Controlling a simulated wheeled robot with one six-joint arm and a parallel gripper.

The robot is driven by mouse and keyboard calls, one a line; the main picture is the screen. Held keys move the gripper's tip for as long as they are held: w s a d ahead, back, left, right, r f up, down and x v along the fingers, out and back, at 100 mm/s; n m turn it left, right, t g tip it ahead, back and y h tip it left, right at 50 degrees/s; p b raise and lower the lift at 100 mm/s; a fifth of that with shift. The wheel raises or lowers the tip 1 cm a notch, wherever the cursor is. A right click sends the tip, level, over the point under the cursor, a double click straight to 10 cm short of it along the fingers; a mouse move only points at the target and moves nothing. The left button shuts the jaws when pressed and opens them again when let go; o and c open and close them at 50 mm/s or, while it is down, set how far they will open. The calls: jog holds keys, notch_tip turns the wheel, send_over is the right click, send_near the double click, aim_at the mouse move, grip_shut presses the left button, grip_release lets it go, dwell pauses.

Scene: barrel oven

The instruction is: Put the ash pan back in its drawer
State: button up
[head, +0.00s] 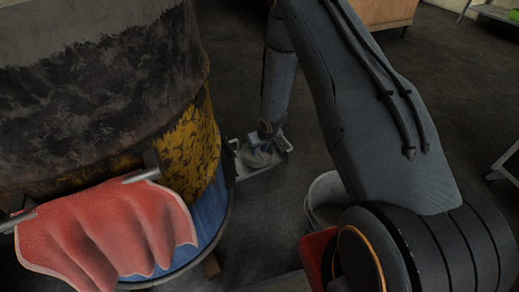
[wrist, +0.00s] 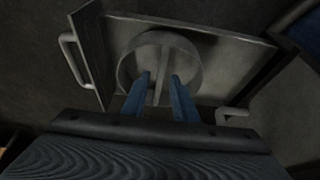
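The ash pan (wrist: 128,72), a round grey pan with a bar handle across it, is inside the open metal drawer (wrist: 225,72) in the wrist view. My gripper (wrist: 161,78) is above the pan, its two blue fingers apart on either side of the bar, with visible gaps. In the head view my gripper (head: 266,137) is low at the drawer (head: 255,172), which sticks out from the barrel oven's base. The pan is mostly hidden there, and I cannot tell whether it rests fully on the drawer floor.
The barrel oven (head: 95,130) fills the left, with a red cloth (head: 105,232) over its bar. A pale bucket (head: 322,190) stands on the floor right of the drawer. A wooden cabinet (head: 385,10) is at the back. Dark floor between is clear.

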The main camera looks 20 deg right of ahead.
jog(key=p+v, duration=0.5)
jog(key=v, duration=0.7)
jog(key=shift+r, duration=0.15)
